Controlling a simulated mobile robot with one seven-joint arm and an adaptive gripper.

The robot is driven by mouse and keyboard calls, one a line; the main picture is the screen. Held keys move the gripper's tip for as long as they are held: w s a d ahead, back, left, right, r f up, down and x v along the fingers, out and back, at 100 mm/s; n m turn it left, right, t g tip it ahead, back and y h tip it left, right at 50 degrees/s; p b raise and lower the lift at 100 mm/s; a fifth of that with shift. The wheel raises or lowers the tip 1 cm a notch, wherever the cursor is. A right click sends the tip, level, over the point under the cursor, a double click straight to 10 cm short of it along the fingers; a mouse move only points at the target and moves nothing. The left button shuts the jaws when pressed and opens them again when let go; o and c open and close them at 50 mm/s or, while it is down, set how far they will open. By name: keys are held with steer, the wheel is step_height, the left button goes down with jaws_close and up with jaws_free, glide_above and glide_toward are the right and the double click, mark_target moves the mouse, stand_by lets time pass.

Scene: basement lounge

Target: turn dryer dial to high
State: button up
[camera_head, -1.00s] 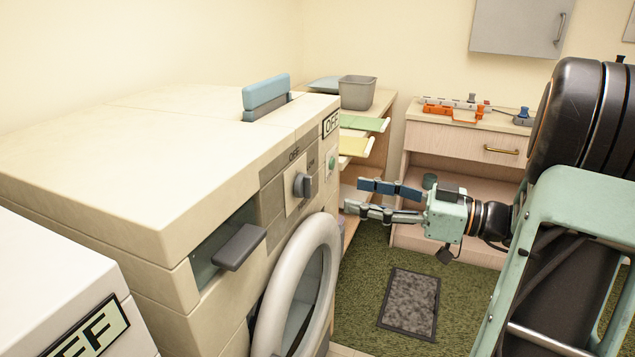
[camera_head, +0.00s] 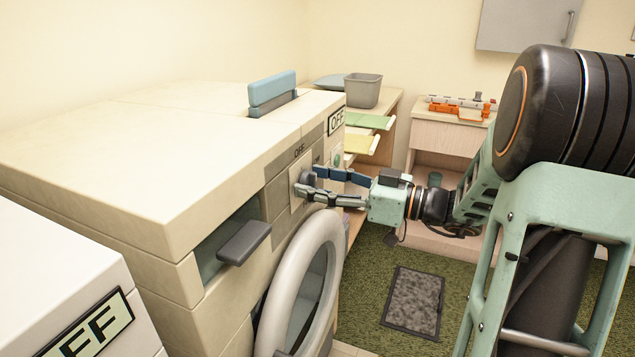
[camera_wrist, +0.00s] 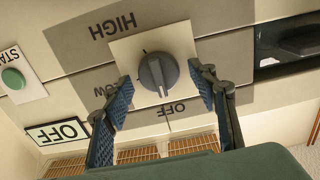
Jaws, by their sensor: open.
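The dryer (camera_head: 180,150) is cream with a grey round door and stands at the left in the head view. Its grey dial (camera_wrist: 158,74) sits on a pale square plate in the wrist view, upside down there, with HIGH, LOW and OFF labels around it. My gripper (camera_head: 317,184) is at the dryer's front panel, partly covering the dial (camera_head: 306,180) in the head view. In the wrist view my gripper (camera_wrist: 160,92) is open, one finger on each side of the dial, with gaps between fingers and dial. The display (camera_wrist: 58,132) reads OFF.
A green START button (camera_wrist: 12,78) is beside the dial. A side table with a grey bin (camera_head: 362,91) stands behind. A mat (camera_head: 414,300) lies on the green carpet.

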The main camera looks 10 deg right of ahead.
steer(key=shift+c, duration=0.4)
steer(key=c, duration=1)
